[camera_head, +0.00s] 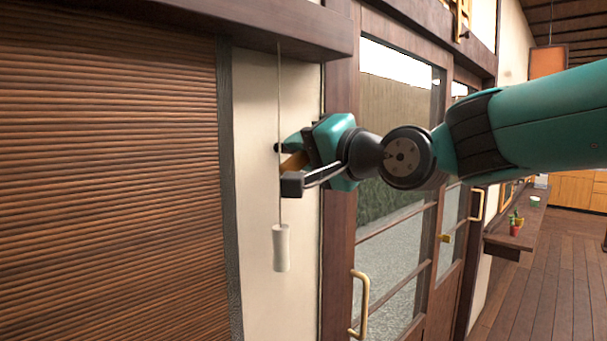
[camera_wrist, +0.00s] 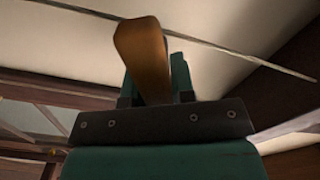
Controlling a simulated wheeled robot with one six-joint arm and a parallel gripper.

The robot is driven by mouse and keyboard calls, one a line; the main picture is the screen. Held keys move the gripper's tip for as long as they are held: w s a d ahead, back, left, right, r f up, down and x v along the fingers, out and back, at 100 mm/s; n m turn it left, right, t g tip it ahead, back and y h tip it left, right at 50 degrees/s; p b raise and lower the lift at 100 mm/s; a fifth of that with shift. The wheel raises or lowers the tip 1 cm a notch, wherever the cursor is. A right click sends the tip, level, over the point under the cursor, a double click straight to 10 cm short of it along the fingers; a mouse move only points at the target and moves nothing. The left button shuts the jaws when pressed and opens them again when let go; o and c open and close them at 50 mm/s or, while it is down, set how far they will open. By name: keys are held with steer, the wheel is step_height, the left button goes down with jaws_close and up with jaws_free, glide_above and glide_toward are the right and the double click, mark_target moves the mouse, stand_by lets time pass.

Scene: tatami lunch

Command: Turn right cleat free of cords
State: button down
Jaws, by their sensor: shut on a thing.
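The cleat (camera_head: 293,162) is a brown wooden piece by the pale wall strip, partly hidden by my gripper (camera_head: 287,166). My gripper is shut on it. In the wrist view the cleat (camera_wrist: 142,55) stands between the fingers, with its rounded end showing above them. A thin cord (camera_head: 279,100) hangs from the beam past the fingertips and ends in a white pull (camera_head: 281,248) below. Cord contact behind the fingers is hidden.
A brown slatted blind (camera_head: 110,170) fills the left. A glazed wooden door (camera_head: 341,230) with a brass handle (camera_head: 362,305) stands to the right of the wall strip. A wooden beam (camera_head: 250,20) juts out above. Open floor (camera_head: 530,280) lies far right.

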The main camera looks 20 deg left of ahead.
steer(key=n+b, duration=0.6)
steer(key=shift+f+b, duration=0.35)
steer(key=n+b, duration=0.2)
steer(key=n, duration=0.1)
steer(key=shift+r+n+b, duration=0.1)
steer(key=shift+n+b, duration=0.2)
steer(key=shift+n, duration=0.1)
steer(key=shift+r+n+b, duration=0.1)
steer(key=shift+n+b, duration=0.75)
steer(key=shift+n, duration=0.45)
steer(key=c, duration=1)
jaws_free()
steer(key=shift+o, duration=0.2)
steer(key=shift+r, duration=0.1)
steer(key=b+v, duration=0.6)
steer(key=v, duration=1.1)
steer(key=shift+d, duration=0.2)
